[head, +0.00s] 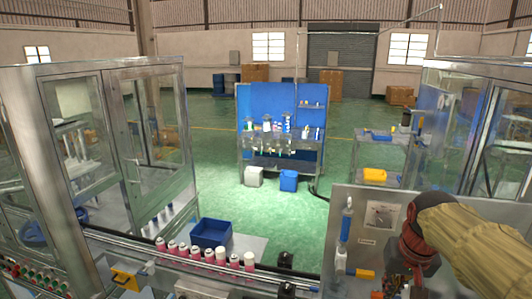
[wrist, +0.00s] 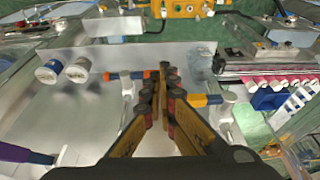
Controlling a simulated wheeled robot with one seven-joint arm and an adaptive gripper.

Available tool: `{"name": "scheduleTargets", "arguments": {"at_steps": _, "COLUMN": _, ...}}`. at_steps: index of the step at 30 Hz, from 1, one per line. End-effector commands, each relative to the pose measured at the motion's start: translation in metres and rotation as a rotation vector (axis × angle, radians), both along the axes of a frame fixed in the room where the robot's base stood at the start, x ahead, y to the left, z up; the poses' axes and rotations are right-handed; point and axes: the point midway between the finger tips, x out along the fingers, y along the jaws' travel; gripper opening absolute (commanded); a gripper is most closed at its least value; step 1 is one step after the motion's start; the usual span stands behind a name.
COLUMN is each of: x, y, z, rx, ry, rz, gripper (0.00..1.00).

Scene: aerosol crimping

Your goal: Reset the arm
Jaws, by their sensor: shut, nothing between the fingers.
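My arm, in a tan cover, reaches in from the right edge of the head view. My gripper (wrist: 165,70) points away from the wrist camera, its fingertips together with nothing between them. In the head view the gripper (head: 398,275) is dark, partly cut off by the lower edge, and hangs in front of a grey metal panel (head: 372,195). In the wrist view the fingers are over a pale metal work surface (wrist: 75,115). Orange-tipped white fittings (wrist: 205,100) show on either side of the fingers; I cannot tell whether they touch.
A row of pink cans with white tops (head: 208,254) stands on the conveyor, near a blue bin (head: 210,233). A glazed metal cabinet (head: 150,135) is at left. A blue-backed rack (head: 265,100) stands behind. Two white-capped containers (wrist: 62,70) sit left of the fingers. Open green floor (head: 215,190) lies between.

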Motion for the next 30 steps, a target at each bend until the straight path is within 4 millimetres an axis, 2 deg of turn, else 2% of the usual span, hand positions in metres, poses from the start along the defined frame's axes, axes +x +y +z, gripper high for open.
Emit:
{"name": "scheduleTargets", "arguments": {"at_steps": 1, "x": -0.017, "y": 0.011, "z": -0.025, "rx": -0.004, "ry": -0.006, "rz": 0.015, "gripper": 0.00}}
{"name": "scheduleTargets", "arguments": {"at_steps": 9, "x": -0.091, "y": 0.057, "z": -0.113, "rx": -0.024, "ry": -0.060, "rz": 0.102, "gripper": 0.00}}
{"name": "scheduleTargets", "arguments": {"at_steps": 15, "x": -0.135, "y": 0.084, "z": -0.176, "rx": -0.037, "ry": -0.116, "rz": 0.174, "gripper": 0.00}}
{"name": "scheduleTargets", "arguments": {"at_steps": 18, "x": -0.150, "y": 0.094, "z": -0.199, "rx": -0.040, "ry": -0.144, "rz": 0.207, "gripper": 0.00}}
{"name": "scheduleTargets", "arguments": {"at_steps": 21, "x": -0.156, "y": 0.101, "z": -0.208, "rx": -0.042, "ry": -0.177, "rz": 0.232, "gripper": 0.00}}
{"name": "scheduleTargets", "arguments": {"at_steps": 30, "x": -0.156, "y": 0.109, "z": -0.213, "rx": -0.043, "ry": -0.204, "rz": 0.259, "gripper": 0.00}}
